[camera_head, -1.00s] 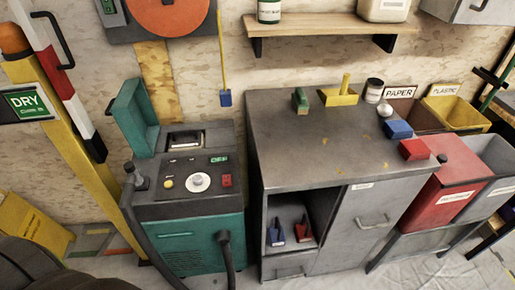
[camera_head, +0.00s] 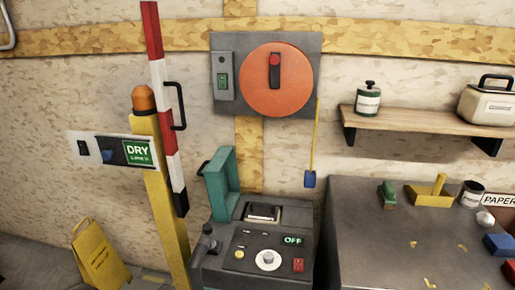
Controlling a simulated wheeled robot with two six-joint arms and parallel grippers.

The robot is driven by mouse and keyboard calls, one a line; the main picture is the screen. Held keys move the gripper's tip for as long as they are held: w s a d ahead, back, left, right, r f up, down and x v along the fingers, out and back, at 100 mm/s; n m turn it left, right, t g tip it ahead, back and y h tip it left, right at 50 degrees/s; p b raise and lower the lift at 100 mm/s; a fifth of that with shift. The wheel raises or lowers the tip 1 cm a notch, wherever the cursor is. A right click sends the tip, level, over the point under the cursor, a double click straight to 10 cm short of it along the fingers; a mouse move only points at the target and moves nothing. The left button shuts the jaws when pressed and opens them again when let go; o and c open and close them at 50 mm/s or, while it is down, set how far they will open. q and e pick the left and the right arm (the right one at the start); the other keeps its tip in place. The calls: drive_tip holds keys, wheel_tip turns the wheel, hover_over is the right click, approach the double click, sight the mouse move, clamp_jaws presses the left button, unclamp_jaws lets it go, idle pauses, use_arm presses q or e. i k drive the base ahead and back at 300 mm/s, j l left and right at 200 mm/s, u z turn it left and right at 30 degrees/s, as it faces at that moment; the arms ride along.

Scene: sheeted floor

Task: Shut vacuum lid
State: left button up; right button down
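The vacuum (camera_head: 255,245) stands on the floor against the wall, a dark box with a control panel on top. Its teal lid (camera_head: 222,182) stands raised at the left side of the top, with a dark handle on its left edge. The opening (camera_head: 262,212) in the top beside the lid is uncovered. The panel's display (camera_head: 292,240) reads OFF. A dark hose joins at the front left corner of the top. The lower part of the vacuum is cut off by the picture's edge. Neither of my grippers is in view.
A yellow post (camera_head: 165,215) with a raised red-and-white barrier arm (camera_head: 161,100) stands left of the vacuum. A grey cabinet (camera_head: 400,245) stands close to its right. A yellow floor sign (camera_head: 99,255) is at far left. An orange disc (camera_head: 275,79) and a shelf (camera_head: 430,122) are on the wall.

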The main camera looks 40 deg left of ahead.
sight(218, 183)
drive_tip(key=k+j+u, duration=0.1)
drive_tip(key=j, duration=0.3)
drive_tip(key=k+j, duration=0.2)
drive_tip(key=j, duration=0.2)
drive_tip(key=k+j+u, duration=0.15)
drive_tip(key=j, duration=0.25)
drive_tip(key=k+j, duration=0.15)
drive_tip(key=j, duration=0.25)
drive_tip(key=k+j+u, duration=0.15)
drive_tip(key=j, duration=0.25)
drive_tip(key=k+j+u, duration=0.1)
drive_tip(key=j, duration=0.35)
